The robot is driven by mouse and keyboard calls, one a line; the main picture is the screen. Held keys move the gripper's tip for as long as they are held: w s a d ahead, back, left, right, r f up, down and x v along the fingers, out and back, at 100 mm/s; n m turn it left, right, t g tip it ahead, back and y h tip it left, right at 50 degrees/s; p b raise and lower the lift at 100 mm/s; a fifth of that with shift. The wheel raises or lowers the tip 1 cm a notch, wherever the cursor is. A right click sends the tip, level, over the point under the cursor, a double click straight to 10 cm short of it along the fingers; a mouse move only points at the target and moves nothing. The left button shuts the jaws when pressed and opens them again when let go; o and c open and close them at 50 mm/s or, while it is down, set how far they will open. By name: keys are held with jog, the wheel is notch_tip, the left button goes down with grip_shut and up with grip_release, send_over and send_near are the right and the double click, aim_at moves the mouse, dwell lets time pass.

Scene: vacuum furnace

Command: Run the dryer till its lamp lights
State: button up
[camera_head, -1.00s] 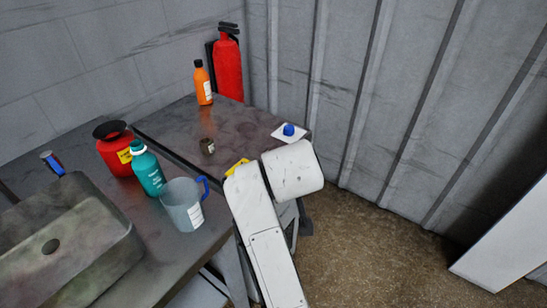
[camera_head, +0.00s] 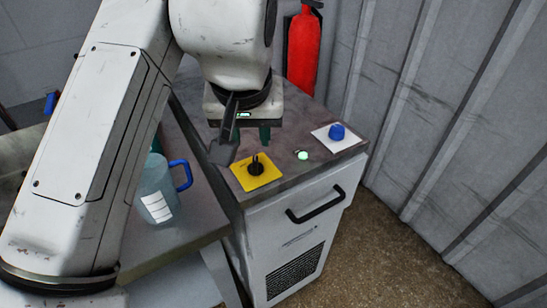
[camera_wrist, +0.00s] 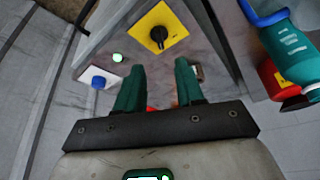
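A grey cabinet (camera_head: 300,222), which looks like the dryer, has a black handle and a vent on its front. On its top, a yellow plate (camera_head: 268,176) carries a black knob (camera_head: 256,165), also seen in the wrist view (camera_wrist: 159,35). A small round lamp (camera_head: 302,155) glows green beside it, also in the wrist view (camera_wrist: 118,57). A blue knob (camera_head: 337,131) sits on a white plate. My gripper (camera_wrist: 157,78) is open with two green fingers apart, nothing between them. It hangs above the cabinet top, behind the yellow plate and apart from the knobs.
A clear jug (camera_head: 154,190) with a blue handle stands on the bench at left. A red extinguisher (camera_head: 303,48) stands at the back. In the wrist view a teal bottle (camera_wrist: 290,48) and a red container (camera_wrist: 270,78) show at right. The floor in front is free.

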aim_at(255, 162)
jog(key=b+x, duration=0.1)
jog(key=x, duration=0.9)
jog(key=shift+w+f, duration=0.2)
jog(key=shift+f, duration=0.05)
grip_shut()
